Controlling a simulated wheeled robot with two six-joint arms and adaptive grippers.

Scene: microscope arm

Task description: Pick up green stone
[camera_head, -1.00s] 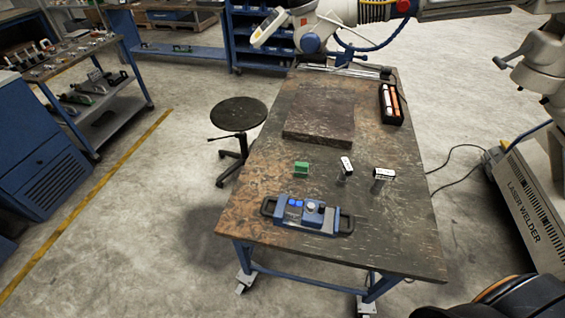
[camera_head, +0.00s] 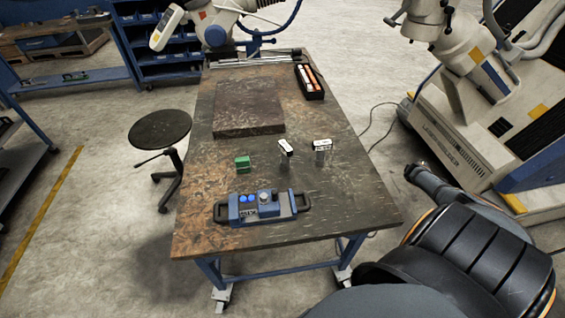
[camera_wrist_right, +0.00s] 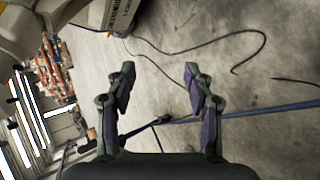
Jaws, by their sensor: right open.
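A small green block, the green stone (camera_head: 242,163), sits on the worn table (camera_head: 330,205), left of the middle, in the head view. My right gripper (camera_wrist_right: 160,88) is open and empty in the right wrist view, with floor and cables behind it. In the head view my right arm (camera_head: 470,250) comes in at the lower right, beyond the table's right edge and well apart from the stone. The right gripper's fingers cannot be made out there. The stone is not in the right wrist view. My left gripper is not in view.
A blue control box (camera_head: 262,206) with handles lies in front of the stone. Two small white-topped pieces (camera_head: 285,147) (camera_head: 322,144) stand to its right. A flat slab (camera_head: 248,106) and a black tray (camera_head: 310,82) lie farther back. A stool (camera_head: 160,130) stands left.

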